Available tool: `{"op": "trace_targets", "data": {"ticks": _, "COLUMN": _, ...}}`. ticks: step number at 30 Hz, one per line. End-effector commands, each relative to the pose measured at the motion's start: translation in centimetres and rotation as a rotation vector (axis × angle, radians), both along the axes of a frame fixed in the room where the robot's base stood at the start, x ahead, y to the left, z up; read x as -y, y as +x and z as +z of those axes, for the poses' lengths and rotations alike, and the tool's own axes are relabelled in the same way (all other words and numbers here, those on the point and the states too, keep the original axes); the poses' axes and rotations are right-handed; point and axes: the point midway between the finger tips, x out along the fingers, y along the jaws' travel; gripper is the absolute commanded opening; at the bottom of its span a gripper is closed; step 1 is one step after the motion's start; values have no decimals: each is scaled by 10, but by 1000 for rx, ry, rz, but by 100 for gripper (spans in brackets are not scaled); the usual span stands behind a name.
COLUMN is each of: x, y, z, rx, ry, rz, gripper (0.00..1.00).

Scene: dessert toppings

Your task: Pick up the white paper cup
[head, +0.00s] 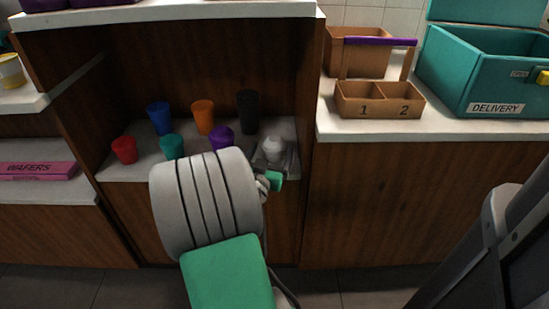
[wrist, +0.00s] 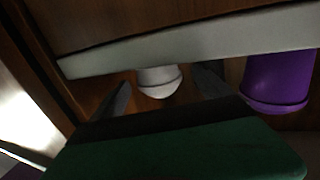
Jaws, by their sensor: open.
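The white paper cup (head: 273,148) stands at the right end of a shelf in the brown cabinet. In the wrist view the white cup (wrist: 160,80) appears upside down, between the two dark fingers. My gripper (wrist: 164,92) is open and empty, with one finger on each side of the cup in the picture. I cannot tell whether the fingertips reach around the cup or stop short of it. In the head view my arm hides most of the gripper, which is low at the shelf's front right.
A purple cup (head: 221,138) stands left of the white one, and a black cup (head: 248,112) behind. Orange (head: 203,116), blue (head: 159,117), teal (head: 172,146) and red (head: 124,149) cups share the shelf (head: 112,172). The cabinet's right wall (head: 310,110) is close to the white cup.

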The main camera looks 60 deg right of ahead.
Motion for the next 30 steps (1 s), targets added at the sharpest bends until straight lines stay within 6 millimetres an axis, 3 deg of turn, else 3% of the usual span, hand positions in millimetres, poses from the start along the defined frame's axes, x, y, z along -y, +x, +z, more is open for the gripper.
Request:
{"op": "trace_targets", "data": {"ticks": 10, "x": 56, "y": 8, "z": 2, "rx": 0, "ry": 1, "rz": -4, "gripper": 89}}
{"op": "trace_targets", "data": {"ticks": 19, "x": 64, "y": 11, "z": 2, "rx": 0, "ry": 2, "rz": 0, "gripper": 88}}
{"op": "trace_targets", "data": {"ticks": 30, "x": 63, "y": 11, "z": 2, "rx": -1, "ry": 2, "rz": 1, "gripper": 58}}
